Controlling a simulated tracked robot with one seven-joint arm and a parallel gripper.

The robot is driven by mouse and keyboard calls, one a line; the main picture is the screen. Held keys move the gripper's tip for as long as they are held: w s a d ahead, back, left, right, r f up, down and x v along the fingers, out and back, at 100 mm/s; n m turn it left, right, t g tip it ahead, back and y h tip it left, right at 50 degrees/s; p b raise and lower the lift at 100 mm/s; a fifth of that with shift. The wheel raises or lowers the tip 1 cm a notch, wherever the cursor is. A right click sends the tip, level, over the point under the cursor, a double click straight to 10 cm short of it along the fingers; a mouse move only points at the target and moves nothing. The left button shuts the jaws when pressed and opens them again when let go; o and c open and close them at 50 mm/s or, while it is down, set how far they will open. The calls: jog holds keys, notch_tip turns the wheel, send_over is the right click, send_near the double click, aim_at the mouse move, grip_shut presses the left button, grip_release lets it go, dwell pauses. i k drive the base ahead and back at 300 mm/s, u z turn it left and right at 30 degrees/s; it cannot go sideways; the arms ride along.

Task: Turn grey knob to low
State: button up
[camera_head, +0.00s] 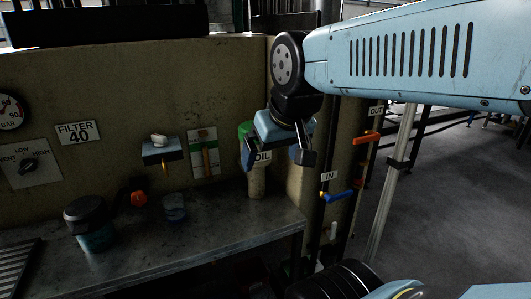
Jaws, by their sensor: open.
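A dark grey knob (28,166) sits on a light plate (45,177) on the wall at the far left. The plate reads LOW above the knob, HIGH to its right and what looks like VENT to its left. The knob is small and dim, so I cannot tell its exact setting. My gripper (276,157) is open and hangs well to the right of the knob, in front of a bottle marked OIL (257,182). My gripper hides part of this bottle. Nothing shows between the fingers.
A dark-lidded jar (92,237) stands on the bench (190,240) below the plate. Red (365,138) and blue (337,196) levers are right.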

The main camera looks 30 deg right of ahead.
aim_at(27, 165)
jog(key=u, duration=0.8)
jog(key=k, duration=0.4)
jog(key=u, duration=0.4)
jog(key=i, duration=0.5)
jog(key=z, duration=0.05)
